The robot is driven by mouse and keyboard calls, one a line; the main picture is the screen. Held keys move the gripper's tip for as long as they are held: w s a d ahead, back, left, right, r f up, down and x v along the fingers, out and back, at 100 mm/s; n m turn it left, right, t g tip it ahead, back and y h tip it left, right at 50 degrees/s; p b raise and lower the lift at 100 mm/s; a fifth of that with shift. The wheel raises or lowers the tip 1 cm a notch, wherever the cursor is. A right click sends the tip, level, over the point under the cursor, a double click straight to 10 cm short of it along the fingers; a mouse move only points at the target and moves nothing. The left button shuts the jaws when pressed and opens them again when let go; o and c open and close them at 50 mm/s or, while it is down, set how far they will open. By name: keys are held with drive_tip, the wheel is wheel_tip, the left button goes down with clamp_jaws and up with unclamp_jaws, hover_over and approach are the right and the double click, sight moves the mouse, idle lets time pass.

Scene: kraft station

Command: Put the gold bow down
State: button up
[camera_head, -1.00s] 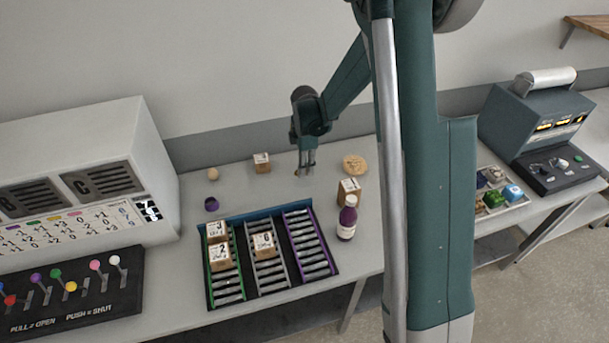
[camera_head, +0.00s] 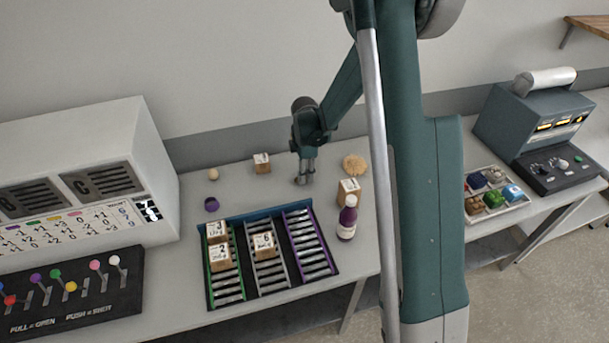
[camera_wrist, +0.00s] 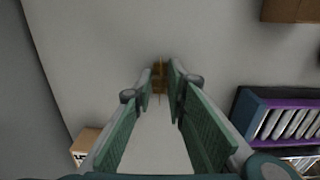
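The gold bow (camera_wrist: 160,84) shows small and brownish-gold between the fingertips in the wrist view, filling the narrow gap there. My gripper (camera_wrist: 160,78) is shut on it and points down at the grey table. In the head view my gripper (camera_head: 305,180) is low over the back part of the table, behind the sorting rack. The bow is too small there to make out, and I cannot tell whether it touches the table.
A small box (camera_head: 262,163) stands left of my gripper; a round tan item (camera_head: 354,165) lies to its right. Another box (camera_head: 349,190) and a purple bottle (camera_head: 347,218) stand front right. The rack (camera_head: 268,260) with three lanes holds several boxes. Table around my gripper is clear.

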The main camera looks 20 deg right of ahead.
drive_tip(key=shift+f, duration=0.1)
drive_tip(key=shift+o, duration=1.2)
drive_tip(key=shift+f, duration=0.1)
drive_tip(key=o, duration=0.4)
drive_tip(key=shift+r, duration=0.2)
drive_tip(key=shift+r, duration=6)
drive_tip(key=shift+r, duration=0.1)
